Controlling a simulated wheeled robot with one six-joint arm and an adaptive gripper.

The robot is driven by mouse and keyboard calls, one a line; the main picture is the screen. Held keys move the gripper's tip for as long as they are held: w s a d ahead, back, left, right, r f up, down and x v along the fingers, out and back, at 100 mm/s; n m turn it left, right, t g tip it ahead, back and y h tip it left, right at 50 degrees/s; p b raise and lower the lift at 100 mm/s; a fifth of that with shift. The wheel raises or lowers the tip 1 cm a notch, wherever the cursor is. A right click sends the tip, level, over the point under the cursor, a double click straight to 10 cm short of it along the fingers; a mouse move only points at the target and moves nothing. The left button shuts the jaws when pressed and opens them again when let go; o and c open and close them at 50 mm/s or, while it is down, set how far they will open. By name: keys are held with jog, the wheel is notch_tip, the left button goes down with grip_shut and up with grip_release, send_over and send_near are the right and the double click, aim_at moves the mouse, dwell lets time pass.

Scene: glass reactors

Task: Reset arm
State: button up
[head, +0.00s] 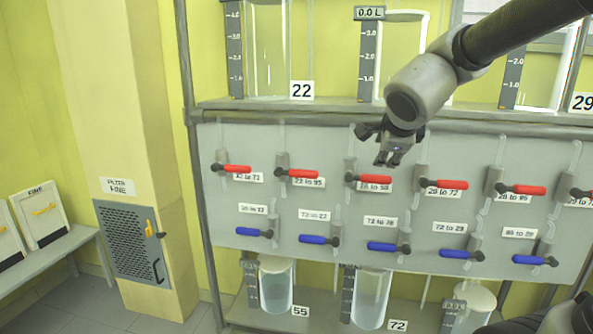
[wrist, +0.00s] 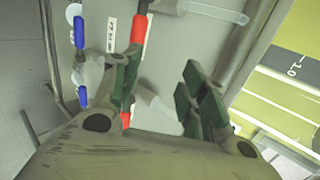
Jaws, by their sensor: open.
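My gripper (head: 381,150) hangs from my arm in front of the grey valve panel (head: 320,222), near the upper row of red-handled valves. In the wrist view my gripper (wrist: 160,92) has its two dark green fingers apart, with nothing between them. A red valve handle (wrist: 138,30) and a blue valve handle (wrist: 79,32) show beyond the left finger. In the head view a red valve handle (head: 372,179) lies just below and left of the fingers. I cannot tell whether the fingers touch it.
Glass vessels stand on the upper shelf (head: 330,106), including one by label 22 (head: 301,90). Vessels 55 (head: 276,285) and 72 (head: 370,300) stand below, holding clear liquid. Blue handles (head: 318,240) line the lower panel. A filter cabinet (head: 128,240) and bench (head: 60,250) are at left.

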jog(key=s+a+f+n+g+y, duration=0.1)
jog(key=s+a+f+n+y, duration=0.2)
jog(key=n, duration=0.5)
jog(key=s+a+n+g+y, duration=0.1)
jog(key=s+a+n+y, duration=0.1)
jog(key=s+n+y, duration=0.5)
jog(key=s+d+f+n+g+h, duration=0.1)
jog(key=s+d+n+g+h, duration=0.1)
jog(key=s+d, duration=0.4)
jog(key=s+d+f+n+g+h, duration=0.2)
jog(key=s+d+n+h, duration=0.2)
jog(key=s+d, duration=0.3)
jog(key=d+h, duration=0.1)
jog(key=d, duration=0.1)
jog(key=shift+s+d+f+h, duration=0.15)
jog(key=shift+d+f+h, duration=0.15)
jog(key=shift+h, duration=0.1)
